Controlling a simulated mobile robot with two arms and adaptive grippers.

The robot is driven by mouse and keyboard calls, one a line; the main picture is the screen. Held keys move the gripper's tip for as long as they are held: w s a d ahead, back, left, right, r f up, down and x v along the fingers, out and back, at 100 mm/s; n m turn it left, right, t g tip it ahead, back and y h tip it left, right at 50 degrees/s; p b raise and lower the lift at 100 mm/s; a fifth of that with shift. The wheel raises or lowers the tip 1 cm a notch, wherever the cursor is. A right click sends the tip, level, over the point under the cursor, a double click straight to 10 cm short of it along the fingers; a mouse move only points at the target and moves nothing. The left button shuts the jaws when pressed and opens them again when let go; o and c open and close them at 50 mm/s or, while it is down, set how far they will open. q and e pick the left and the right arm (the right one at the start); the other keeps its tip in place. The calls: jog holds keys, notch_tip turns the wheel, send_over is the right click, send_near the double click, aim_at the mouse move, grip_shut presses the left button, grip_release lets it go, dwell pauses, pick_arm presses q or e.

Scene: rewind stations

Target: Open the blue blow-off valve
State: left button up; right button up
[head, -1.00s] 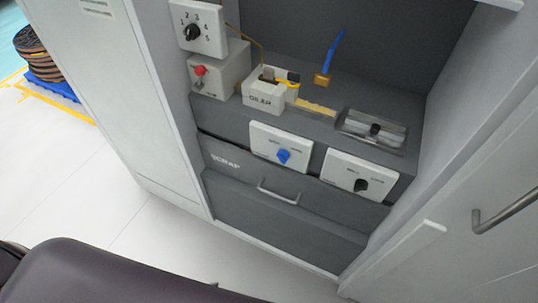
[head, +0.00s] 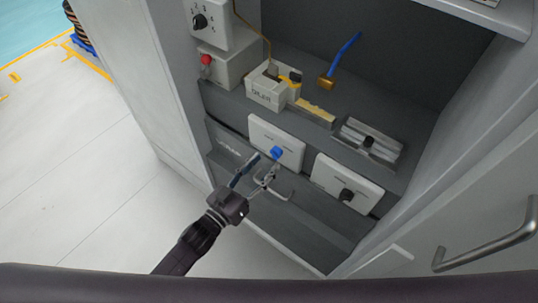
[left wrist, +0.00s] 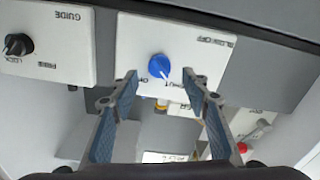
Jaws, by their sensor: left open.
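The blue blow-off valve knob (head: 276,153) sits on a white panel (head: 292,141) on the front of the grey station. In the left wrist view the knob (left wrist: 159,66) shows on the panel marked BLOW-OFF (left wrist: 205,52), upside down, with its white pointer mark toward the SHUT side. My left gripper (head: 266,163) is open and empty, just in front of the knob. In the left wrist view its two fingertips (left wrist: 163,79) stand either side of the knob's lower edge; I cannot tell whether they touch anything. My right gripper is in neither view.
A second white panel with a black knob (head: 347,194) is to the right. A drawer handle (head: 272,190) lies below, near my fingers. Above are an oiler box (head: 266,92), a brass block with a blue lever (head: 345,50) and a metal tray (head: 370,140). Cabinet walls flank the recess.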

aim_at(272, 156)
pick_arm(q)
jog(key=x, duration=0.3)
jog(key=shift+w+d, duration=0.35)
jog(key=shift+w, duration=0.05)
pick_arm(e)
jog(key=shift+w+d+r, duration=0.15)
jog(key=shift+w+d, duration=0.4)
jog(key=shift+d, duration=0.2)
pick_arm(q)
jog(key=c, duration=1.2)
jog(key=shift+o, duration=0.2)
